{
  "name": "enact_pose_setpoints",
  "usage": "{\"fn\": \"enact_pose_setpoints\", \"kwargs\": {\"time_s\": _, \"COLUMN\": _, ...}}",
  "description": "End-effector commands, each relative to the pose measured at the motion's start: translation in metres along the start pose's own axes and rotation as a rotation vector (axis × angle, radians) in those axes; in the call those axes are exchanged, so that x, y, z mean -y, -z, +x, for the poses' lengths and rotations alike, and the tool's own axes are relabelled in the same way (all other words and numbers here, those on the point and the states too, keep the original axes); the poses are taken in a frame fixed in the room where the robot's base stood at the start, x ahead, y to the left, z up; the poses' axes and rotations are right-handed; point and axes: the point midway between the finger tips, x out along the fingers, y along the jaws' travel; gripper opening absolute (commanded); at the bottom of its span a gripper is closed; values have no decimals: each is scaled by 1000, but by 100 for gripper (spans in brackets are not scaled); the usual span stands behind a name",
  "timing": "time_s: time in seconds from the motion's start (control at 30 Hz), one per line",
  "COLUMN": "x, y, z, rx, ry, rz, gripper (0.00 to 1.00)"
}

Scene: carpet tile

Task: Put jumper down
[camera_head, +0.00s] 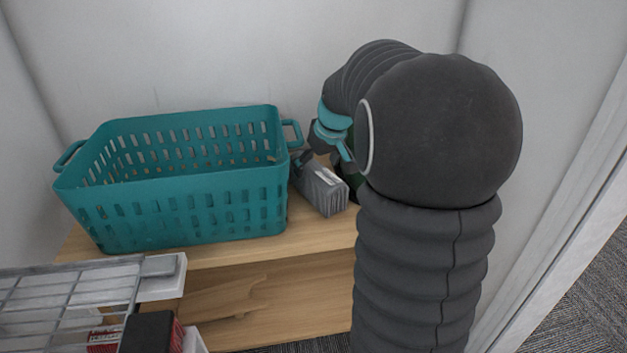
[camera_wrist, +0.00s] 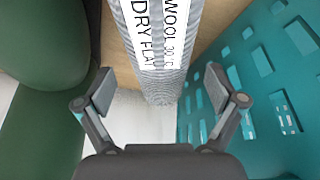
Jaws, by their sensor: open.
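The jumper (camera_head: 321,188) is a grey, ribbed, folded bundle with a white label. It stands on the wooden surface just right of the teal basket. In the wrist view the jumper (camera_wrist: 160,88) lies between my fingers, and its label reads "WOOL 30°C" and "DRY FLAT". My gripper (camera_wrist: 160,92) is open, with a finger on each side of the jumper and a visible gap to both. In the head view my gripper (camera_head: 306,158) is at the jumper's back end, partly hidden by my arm. The jumper's underside is hidden.
The teal slotted basket (camera_head: 190,210) stands close on the left; its wall (camera_wrist: 255,90) is near my right finger in the wrist view. A dark green rounded object (camera_wrist: 45,45) is close on the other side. The wooden surface (camera_head: 300,232) is clear in front; walls stand behind.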

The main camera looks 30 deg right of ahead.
Motion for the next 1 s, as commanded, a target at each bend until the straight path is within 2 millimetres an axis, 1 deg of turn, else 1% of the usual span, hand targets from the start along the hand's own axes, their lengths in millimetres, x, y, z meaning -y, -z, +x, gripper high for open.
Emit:
{"fn": "enact_pose_setpoints", "kwargs": {"time_s": 0.03, "x": 1, "y": -2, "z": 12, "rx": 6, "ry": 3, "rz": 1, "gripper": 94}}
{"fn": "enact_pose_setpoints", "kwargs": {"time_s": 0.2, "x": 1, "y": -2, "z": 34, "rx": 4, "ry": 3, "rz": 0, "gripper": 94}}
{"fn": "enact_pose_setpoints", "kwargs": {"time_s": 0.33, "x": 1, "y": -2, "z": 42, "rx": 2, "ry": 2, "rz": 0, "gripper": 94}}
{"fn": "enact_pose_setpoints", "kwargs": {"time_s": 0.57, "x": 0, "y": -2, "z": 43, "rx": 2, "ry": 1, "rz": 0, "gripper": 94}}
{"fn": "enact_pose_setpoints", "kwargs": {"time_s": 0.67, "x": 0, "y": -2, "z": 43, "rx": 2, "ry": 1, "rz": 0, "gripper": 71}}
{"fn": "enact_pose_setpoints", "kwargs": {"time_s": 0.7, "x": 0, "y": -2, "z": 43, "rx": 2, "ry": 1, "rz": 0, "gripper": 61}}
{"fn": "enact_pose_setpoints", "kwargs": {"time_s": 0.77, "x": 0, "y": -2, "z": 43, "rx": 2, "ry": 1, "rz": 0, "gripper": 46}}
{"fn": "enact_pose_setpoints", "kwargs": {"time_s": 0.8, "x": 0, "y": -2, "z": 43, "rx": 2, "ry": 1, "rz": 0, "gripper": 36}}
{"fn": "enact_pose_setpoints", "kwargs": {"time_s": 0.87, "x": 0, "y": -2, "z": 43, "rx": 2, "ry": 1, "rz": 0, "gripper": 21}}
{"fn": "enact_pose_setpoints", "kwargs": {"time_s": 0.9, "x": 0, "y": -1, "z": 42, "rx": 1, "ry": 1, "rz": 0, "gripper": 11}}
{"fn": "enact_pose_setpoints", "kwargs": {"time_s": 0.93, "x": 0, "y": -2, "z": 42, "rx": 1, "ry": 1, "rz": 0, "gripper": 7}}
{"fn": "enact_pose_setpoints", "kwargs": {"time_s": 1.0, "x": 0, "y": -2, "z": 43, "rx": 1, "ry": 1, "rz": 0, "gripper": 7}}
